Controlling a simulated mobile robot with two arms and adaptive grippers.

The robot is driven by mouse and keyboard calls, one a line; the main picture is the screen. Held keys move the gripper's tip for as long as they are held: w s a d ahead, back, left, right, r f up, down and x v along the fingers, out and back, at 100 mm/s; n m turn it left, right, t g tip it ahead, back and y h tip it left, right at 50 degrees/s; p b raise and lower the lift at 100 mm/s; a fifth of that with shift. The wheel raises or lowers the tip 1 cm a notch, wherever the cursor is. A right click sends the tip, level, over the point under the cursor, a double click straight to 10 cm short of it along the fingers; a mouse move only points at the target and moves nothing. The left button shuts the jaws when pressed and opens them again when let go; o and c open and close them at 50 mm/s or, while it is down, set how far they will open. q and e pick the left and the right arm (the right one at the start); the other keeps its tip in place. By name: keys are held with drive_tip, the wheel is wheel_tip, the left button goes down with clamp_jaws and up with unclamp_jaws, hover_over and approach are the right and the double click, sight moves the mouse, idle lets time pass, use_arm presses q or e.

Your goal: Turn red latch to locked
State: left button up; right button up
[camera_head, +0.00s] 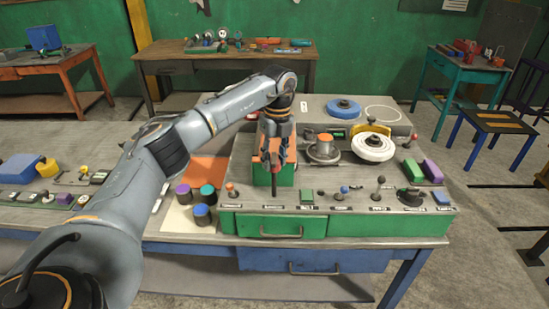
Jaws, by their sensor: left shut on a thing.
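My left gripper (274,172) reaches down from above at the green box with the orange-red top (287,177) on the workbench console. Its dark fingers are in front of the box and are shut on a small part there. That part appears to be the red latch, but the fingers hide most of it, and I cannot tell how far it is turned. My right gripper is not in view.
Right of the box are a round fixture with an orange cap (325,139), a white wheel (373,147) and a blue disc (343,109). Knobs and small levers (380,182) line the console's front. Several coloured jars (202,214) stand left of it.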

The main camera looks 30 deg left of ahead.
use_arm(q)
drive_tip(key=shift+w+a+r, duration=0.1)
drive_tip(key=shift+r, duration=0.05)
drive_tip(key=o, duration=1.2)
drive_tip(key=r, duration=1.1)
drive_tip(key=shift+w+r, duration=0.25)
drive_tip(key=shift+r, duration=0.15)
